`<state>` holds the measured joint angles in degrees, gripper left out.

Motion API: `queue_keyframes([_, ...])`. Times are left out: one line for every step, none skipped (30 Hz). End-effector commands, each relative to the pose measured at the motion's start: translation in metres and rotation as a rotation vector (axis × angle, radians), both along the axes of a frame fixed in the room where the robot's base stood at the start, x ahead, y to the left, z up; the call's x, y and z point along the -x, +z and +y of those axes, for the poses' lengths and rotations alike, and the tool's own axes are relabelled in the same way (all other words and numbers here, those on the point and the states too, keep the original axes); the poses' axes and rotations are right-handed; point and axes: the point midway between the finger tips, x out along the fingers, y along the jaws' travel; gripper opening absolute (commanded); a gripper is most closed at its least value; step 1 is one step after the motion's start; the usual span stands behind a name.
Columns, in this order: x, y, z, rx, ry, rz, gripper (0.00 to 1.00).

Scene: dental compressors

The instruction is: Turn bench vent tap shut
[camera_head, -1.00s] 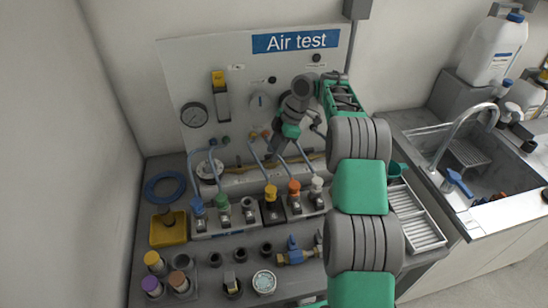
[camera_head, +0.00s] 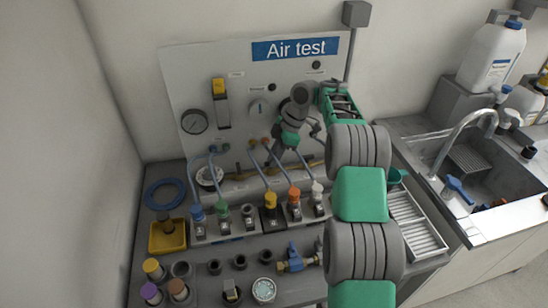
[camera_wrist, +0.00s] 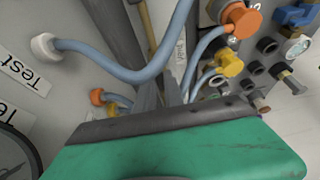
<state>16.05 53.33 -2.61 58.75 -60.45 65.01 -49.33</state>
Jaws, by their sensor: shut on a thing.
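My gripper (camera_head: 273,160) reaches down at the foot of the Air test panel (camera_head: 182,75), close to the brass pipe (camera_head: 232,177). In the wrist view, my narrow grey fingers (camera_wrist: 161,92) are close together, beside a white strip lettered "Vent" (camera_wrist: 180,52). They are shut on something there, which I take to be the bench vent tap. The tap itself is hidden by the fingers and the green gripper body, so its handle angle cannot be told.
Blue hoses (camera_wrist: 125,72) loop close around my fingers. A row of valves with coloured caps (camera_head: 271,201) stands just in front. A blue-handled brass valve (camera_head: 294,260) lies nearer. A white rack (camera_head: 415,225) and a sink (camera_head: 470,170) are at right.

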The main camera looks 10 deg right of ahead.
Motion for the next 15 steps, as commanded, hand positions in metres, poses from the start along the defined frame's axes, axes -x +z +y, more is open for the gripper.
queue_keyframes([0.0001,-0.0001,-0.0001,0.000,0.000,0.001,0.00])
queue_keyframes([0.0001,-0.0001,-0.0001,0.000,0.000,0.000,0.00])
queue_keyframes([0.0002,-0.0002,0.0000,0.000,-0.001,0.000,0.00])
queue_keyframes([0.0002,-0.0004,-0.0001,0.000,-0.002,0.001,0.00])
queue_keyframes([0.0002,-0.0005,0.0000,0.000,-0.003,0.000,0.00])
queue_keyframes([0.0002,-0.0008,0.0000,0.000,-0.008,0.000,0.00])
queue_keyframes([0.0003,-0.0011,0.0000,0.000,-0.011,0.000,0.00])
queue_keyframes([0.0003,-0.0015,0.0001,0.000,-0.016,0.000,0.00])
queue_keyframes([0.0004,-0.0021,0.0002,0.000,-0.024,0.000,0.00])
queue_keyframes([0.0005,-0.0021,0.0001,0.000,-0.033,-0.001,0.00])
queue_keyframes([0.0005,-0.0023,0.0001,0.000,-0.043,-0.001,0.00])
queue_keyframes([0.0008,-0.0033,0.0001,0.000,-0.059,-0.001,0.00])
queue_keyframes([0.0009,-0.0034,0.0001,0.000,-0.072,-0.001,0.00])
queue_keyframes([0.0011,-0.0038,0.0002,0.000,-0.086,-0.001,0.00])
queue_keyframes([0.0014,-0.0046,0.0002,0.000,-0.109,-0.001,0.00])
